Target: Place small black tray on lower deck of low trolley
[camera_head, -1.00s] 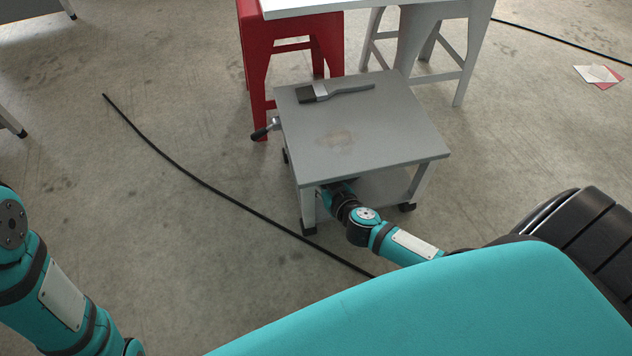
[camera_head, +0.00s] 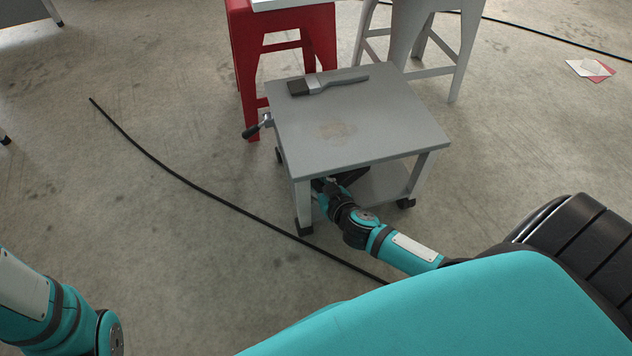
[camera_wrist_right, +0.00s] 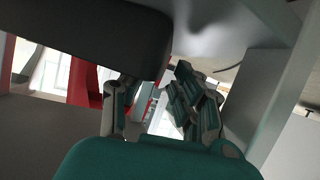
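The low trolley (camera_head: 438,150) is grey, with a top deck and a lower deck (camera_head: 385,187). The small black tray (camera_head: 353,175) shows partly between the decks in the head view, mostly hidden by the top deck and my right arm. In the right wrist view the tray (camera_wrist_right: 85,30) is a large dark shape at the upper left, beside the fingers. My right gripper (camera_wrist_right: 155,105) is between the decks; its fingers are spread, with background visible between them. I cannot tell whether the tray fully touches the lower deck. My left gripper is out of view; only its arm shows.
A brush (camera_head: 328,84) lies on the trolley top. A crank handle (camera_head: 257,127) sticks out at its left. A black cable (camera_head: 190,184) crosses the floor at the left. A trolley leg (camera_wrist_right: 285,85) stands close to my right gripper.

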